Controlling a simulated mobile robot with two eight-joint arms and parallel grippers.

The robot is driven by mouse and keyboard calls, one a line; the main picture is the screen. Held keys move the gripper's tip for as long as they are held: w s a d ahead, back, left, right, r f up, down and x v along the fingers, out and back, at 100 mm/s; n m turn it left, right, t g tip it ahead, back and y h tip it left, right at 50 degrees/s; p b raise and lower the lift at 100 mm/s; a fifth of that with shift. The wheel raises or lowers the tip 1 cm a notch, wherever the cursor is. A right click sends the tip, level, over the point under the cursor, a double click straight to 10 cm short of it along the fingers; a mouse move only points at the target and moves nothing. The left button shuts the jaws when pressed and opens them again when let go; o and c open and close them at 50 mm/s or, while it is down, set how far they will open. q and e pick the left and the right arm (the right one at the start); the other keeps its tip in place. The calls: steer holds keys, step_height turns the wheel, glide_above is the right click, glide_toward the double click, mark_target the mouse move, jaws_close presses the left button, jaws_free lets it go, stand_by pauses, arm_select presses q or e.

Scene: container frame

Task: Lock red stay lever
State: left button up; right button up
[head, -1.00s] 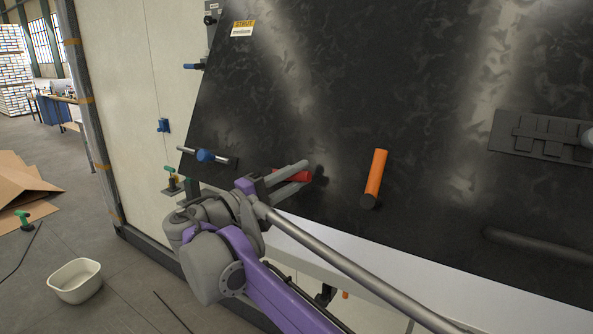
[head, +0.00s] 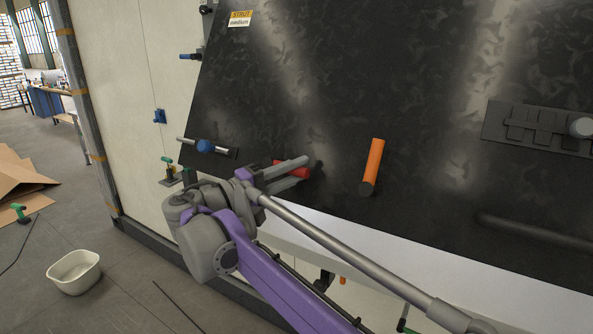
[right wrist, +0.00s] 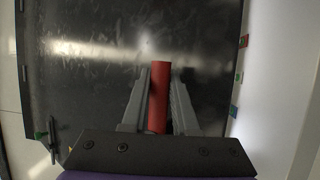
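The red stay lever (head: 300,173) is near the lower left edge of the black panel. My right gripper (head: 308,167) is at it, with one finger on each side; the upper finger covers part of it. In the right wrist view the red lever (right wrist: 160,95) stands between the two fingers of my right gripper (right wrist: 161,78), close to both, with hardly any gap. It appears held. A long grey tube (head: 350,248) runs from beside the gripper down to the lower right. The left gripper is out of view.
The black panel (head: 290,90) fills the upper right. An orange handle (head: 374,165) sticks out to the right of the gripper, and a blue-knobbed bolt (head: 204,146) is to its left. A white basin (head: 73,273) stands on the floor.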

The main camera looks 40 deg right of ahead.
steer(key=shift+o, duration=0.8)
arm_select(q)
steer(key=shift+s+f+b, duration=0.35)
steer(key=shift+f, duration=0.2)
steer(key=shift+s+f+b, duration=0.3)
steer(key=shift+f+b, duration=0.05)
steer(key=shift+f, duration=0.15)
arm_select(e)
steer(key=a+f, duration=0.1)
steer(key=a, duration=0.9)
steer(key=shift+w+a, duration=0.35)
steer(key=shift+a, duration=0.05)
steer(key=shift+f, duration=0.1)
